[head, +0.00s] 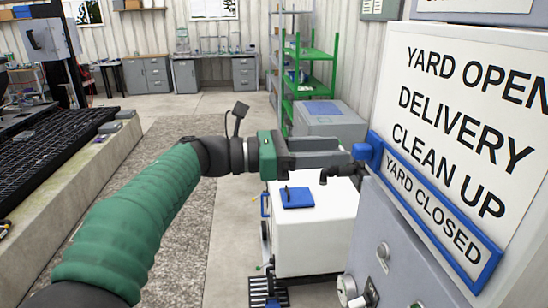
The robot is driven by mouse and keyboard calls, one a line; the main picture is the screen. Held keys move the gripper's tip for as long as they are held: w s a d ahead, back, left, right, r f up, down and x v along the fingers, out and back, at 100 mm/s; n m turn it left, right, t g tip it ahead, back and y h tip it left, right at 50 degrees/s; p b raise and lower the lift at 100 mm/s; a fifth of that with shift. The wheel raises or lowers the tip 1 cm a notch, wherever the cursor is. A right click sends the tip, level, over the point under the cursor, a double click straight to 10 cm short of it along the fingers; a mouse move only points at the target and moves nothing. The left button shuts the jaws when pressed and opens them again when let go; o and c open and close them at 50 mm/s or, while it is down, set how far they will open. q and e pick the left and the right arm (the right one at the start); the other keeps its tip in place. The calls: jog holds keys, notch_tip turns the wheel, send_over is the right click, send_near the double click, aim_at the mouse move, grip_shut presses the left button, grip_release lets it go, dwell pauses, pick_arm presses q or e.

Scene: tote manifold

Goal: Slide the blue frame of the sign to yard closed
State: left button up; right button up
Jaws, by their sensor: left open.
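The white sign (455,75) stands at the right and lists YARD OPEN, DELIVERY, CLEAN UP and YARD CLOSED. The blue frame (468,262) surrounds the YARD CLOSED line, the lowest one. My right gripper is out of view.
A grey panel (385,225) with switches lies below the sign. A white box (325,235) with a blue item (297,197) on it stands below my gripper. A green shelf (312,75) stands behind. The floor at centre left is clear.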

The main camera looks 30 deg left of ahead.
pick_arm(q)
jog(key=b+v, duration=0.2)
jog(key=v, duration=1)
jog(key=shift+d, duration=0.1)
